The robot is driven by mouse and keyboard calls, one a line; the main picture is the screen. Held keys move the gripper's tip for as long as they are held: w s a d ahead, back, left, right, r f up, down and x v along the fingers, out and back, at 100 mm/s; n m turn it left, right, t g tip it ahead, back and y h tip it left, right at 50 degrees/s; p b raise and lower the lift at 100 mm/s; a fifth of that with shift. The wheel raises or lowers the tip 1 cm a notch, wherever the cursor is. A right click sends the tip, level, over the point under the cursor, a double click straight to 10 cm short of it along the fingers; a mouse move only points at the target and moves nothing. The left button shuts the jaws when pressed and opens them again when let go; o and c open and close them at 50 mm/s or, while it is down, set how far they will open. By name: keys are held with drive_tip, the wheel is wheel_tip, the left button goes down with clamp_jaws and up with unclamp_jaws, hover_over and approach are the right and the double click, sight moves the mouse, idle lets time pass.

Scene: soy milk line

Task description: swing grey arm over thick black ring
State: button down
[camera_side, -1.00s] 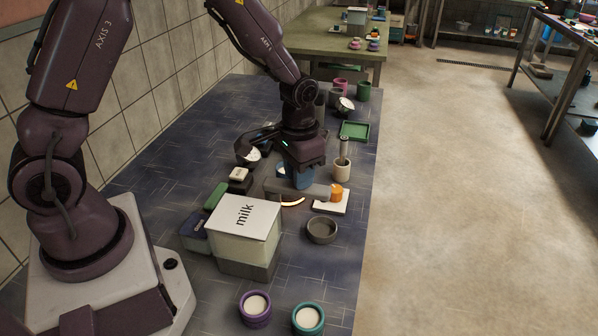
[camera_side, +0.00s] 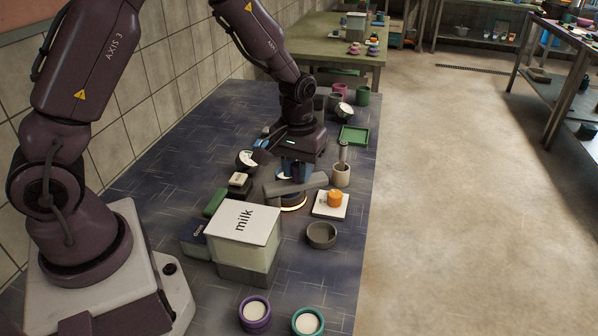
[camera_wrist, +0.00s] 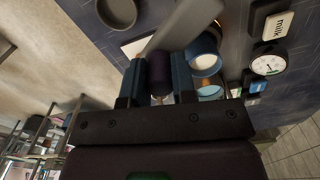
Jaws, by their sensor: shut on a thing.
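The grey arm (camera_side: 310,184) is a flat bar low over the bench, and it also shows in the wrist view (camera_wrist: 185,25). My gripper (camera_side: 292,172) points down beside it; in the wrist view its blue fingers (camera_wrist: 158,78) are shut on a dark purple upright grip. How the grip joins the bar is hidden. A dark, thick-walled round thing (camera_side: 321,235), ring or shallow dish, stands in front of the white plate, apart from the bar. A ring with a glowing rim (camera_side: 294,204) lies under the bar, partly hidden. Which one is the thick black ring I cannot tell for sure.
The white plate (camera_side: 331,206) with an orange piece (camera_side: 334,198) is beside the bar's right end. The milk box (camera_side: 241,237) stands close in front. A beige cup (camera_side: 341,175) with a tool is behind right. A gauge (camera_side: 246,158) is left of my gripper.

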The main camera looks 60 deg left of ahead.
drive_tip(key=shift+s+a+n, duration=0.25)
drive_tip(key=shift+a+n, duration=0.55)
drive_tip(key=shift+n, duration=1.05)
drive_tip(key=shift+s+a+n, duration=0.2)
drive_tip(key=shift+a+n, duration=0.65)
drive_tip(key=shift+n, duration=1.05)
drive_tip(key=shift+s+a+n, duration=0.25)
drive_tip(key=shift+a+n, duration=0.55)
drive_tip(key=shift+n, duration=1.05)
drive_tip(key=shift+s+r, duration=0.1)
drive_tip(key=c, duration=0.9)
unclamp_jaws()
wheel_tip(320, 180, up, 13)
drive_tip(key=shift+f, duration=0.1)
